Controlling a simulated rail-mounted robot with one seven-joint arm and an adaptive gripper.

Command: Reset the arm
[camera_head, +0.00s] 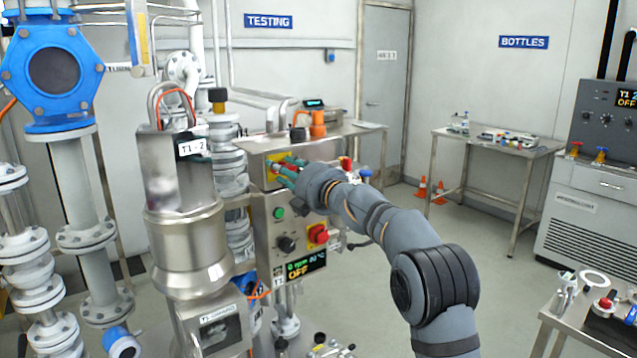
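My arm (400,243) reaches from the bottom right toward the control box of the reactor T1-2. My gripper (284,170) is at the upper part of this box, in front of a yellow panel (270,181). Its fingers look teal and small, and something red shows close to them. I cannot tell whether the fingers touch the panel or hold anything. The control box (268,221) has a green button (279,212), a black knob (286,244), a red switch on yellow (317,235) and a display (304,266) reading OFF.
The steel reactor vessel (186,240) stands just left of the box, with blue-flanged piping (51,75) farther left. A bench with an orange item (317,123) is behind my gripper. A table (497,141) stands under the BOTTLES sign. Another table (575,318) is at lower right. Floor between is open.

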